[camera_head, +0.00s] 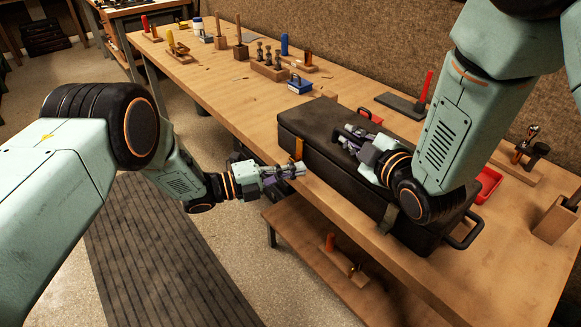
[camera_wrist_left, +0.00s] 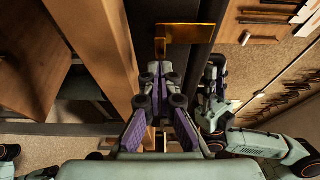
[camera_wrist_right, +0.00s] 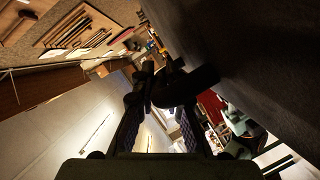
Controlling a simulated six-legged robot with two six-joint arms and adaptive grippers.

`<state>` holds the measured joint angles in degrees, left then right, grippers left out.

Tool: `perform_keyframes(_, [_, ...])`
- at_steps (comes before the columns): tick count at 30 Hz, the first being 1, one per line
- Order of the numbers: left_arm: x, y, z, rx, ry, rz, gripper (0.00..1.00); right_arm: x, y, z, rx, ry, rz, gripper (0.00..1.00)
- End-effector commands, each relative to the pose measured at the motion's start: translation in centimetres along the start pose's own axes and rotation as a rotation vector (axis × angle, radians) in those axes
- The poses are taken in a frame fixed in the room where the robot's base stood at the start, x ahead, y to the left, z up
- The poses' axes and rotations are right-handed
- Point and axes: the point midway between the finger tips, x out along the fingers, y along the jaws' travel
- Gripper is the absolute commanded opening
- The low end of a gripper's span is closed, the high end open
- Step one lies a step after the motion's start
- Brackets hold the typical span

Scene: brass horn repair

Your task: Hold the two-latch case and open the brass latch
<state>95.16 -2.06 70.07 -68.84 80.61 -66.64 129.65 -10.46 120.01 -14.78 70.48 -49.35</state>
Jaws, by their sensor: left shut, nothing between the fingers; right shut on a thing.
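The black two-latch case (camera_head: 310,133) lies on the workbench along its front edge. Its brass latch (camera_head: 298,148) is on the long front side, near the far end. A dark second latch (camera_head: 388,219) is near the other end. My left gripper (camera_head: 303,169) is shut and empty, just in front of and below the brass latch. The left wrist view shows the brass latch (camera_wrist_left: 188,33) just beyond the closed fingertips (camera_wrist_left: 161,70); contact is unclear. My right gripper (camera_head: 352,136) is above the lid, shut on a dark rounded part (camera_wrist_right: 186,88) of the case.
A red tray (camera_head: 488,184) is at right. A lower shelf (camera_head: 310,250) with tools lies under the bench. The floor at left is open.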

Motion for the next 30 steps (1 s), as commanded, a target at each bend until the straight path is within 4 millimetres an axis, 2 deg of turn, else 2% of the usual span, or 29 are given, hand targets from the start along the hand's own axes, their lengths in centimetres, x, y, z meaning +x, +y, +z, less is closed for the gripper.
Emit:
perform_keyframes(5, [1.0,0.1,-2.9,-0.004,0.012,0.002,0.0,0.0,-0.1,0.1,0.001,-0.002,-0.003,0.0])
perform_keyframes(6, [-0.2,0.0,-2.4,-0.002,0.004,0.0,0.0,0.0,-0.1,0.1,0.001,-0.002,-0.002,0.0])
perform_keyframes(18, [-7.3,0.0,-2.5,-0.002,0.007,-0.001,0.0,0.0,-0.1,0.0,0.0,-0.001,-0.002,0.0])
perform_keyframes(24, [-8.9,0.0,-2.6,-0.002,0.011,0.0,0.0,0.0,0.0,0.0,-0.001,0.0,-0.001,0.0])
perform_keyframes(30, [-9.1,0.1,-2.6,-0.001,0.012,0.0,0.0,0.1,0.0,0.0,-0.001,0.0,-0.001,0.0])
